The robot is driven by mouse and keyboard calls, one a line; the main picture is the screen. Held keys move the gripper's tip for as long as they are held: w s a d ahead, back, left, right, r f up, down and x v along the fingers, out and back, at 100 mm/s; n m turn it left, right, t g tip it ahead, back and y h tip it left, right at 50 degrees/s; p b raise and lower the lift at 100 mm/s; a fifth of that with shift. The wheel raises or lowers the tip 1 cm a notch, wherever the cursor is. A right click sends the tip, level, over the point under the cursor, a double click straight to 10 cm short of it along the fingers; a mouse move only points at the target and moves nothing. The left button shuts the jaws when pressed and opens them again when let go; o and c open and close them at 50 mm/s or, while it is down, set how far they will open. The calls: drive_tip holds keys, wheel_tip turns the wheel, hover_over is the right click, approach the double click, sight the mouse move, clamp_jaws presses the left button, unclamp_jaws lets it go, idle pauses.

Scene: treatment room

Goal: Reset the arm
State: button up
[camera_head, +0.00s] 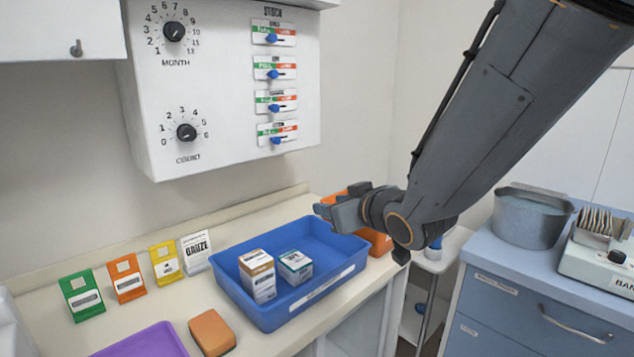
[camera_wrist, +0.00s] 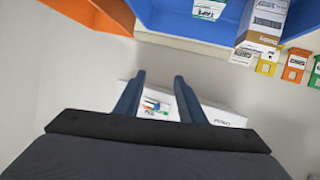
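My arm reaches in from the upper right in the head view. My gripper (camera_head: 335,211) is above the right end of the blue tray (camera_head: 345,262), near its back corner. In the wrist view, the two fingers of my gripper (camera_wrist: 160,80) stand apart with nothing between them, so it is open and empty. The tray holds two small boxes, one orange and white (camera_head: 257,277) and one green and white (camera_head: 295,267). Both boxes also show at the top of the wrist view, apart from the fingers.
A wall panel with dials (camera_head: 174,31) and blue sliders (camera_head: 272,38) hangs behind the counter. An orange bin (camera_head: 378,241) is partly hidden behind my gripper. Colored card holders (camera_head: 126,279), an orange sponge-like block (camera_head: 212,332) and a purple tray (camera_head: 150,343) are left. A metal pot (camera_head: 530,217) stands right.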

drive_tip(key=s+d+f+m+g+h, duration=0.45)
drive_tip(key=s+d+f, duration=0.25)
drive_tip(key=d+f, duration=0.5)
drive_tip(key=s+d+f+m+g+h, duration=0.1)
drive_tip(key=s+d+f+g, duration=0.1)
drive_tip(key=s, duration=0.5)
drive_tip(key=s+d+f+m+g, duration=0.1)
drive_tip(key=s+d+f+g, duration=0.1)
drive_tip(key=s+f+g, duration=0.2)
drive_tip(key=s+g, duration=0.1)
drive_tip(key=s, duration=0.2)
drive_tip(key=shift+s+h, duration=0.3)
drive_tip(key=shift+h, duration=0.05)
drive_tip(key=shift+g, duration=0.25)
idle(1.0)
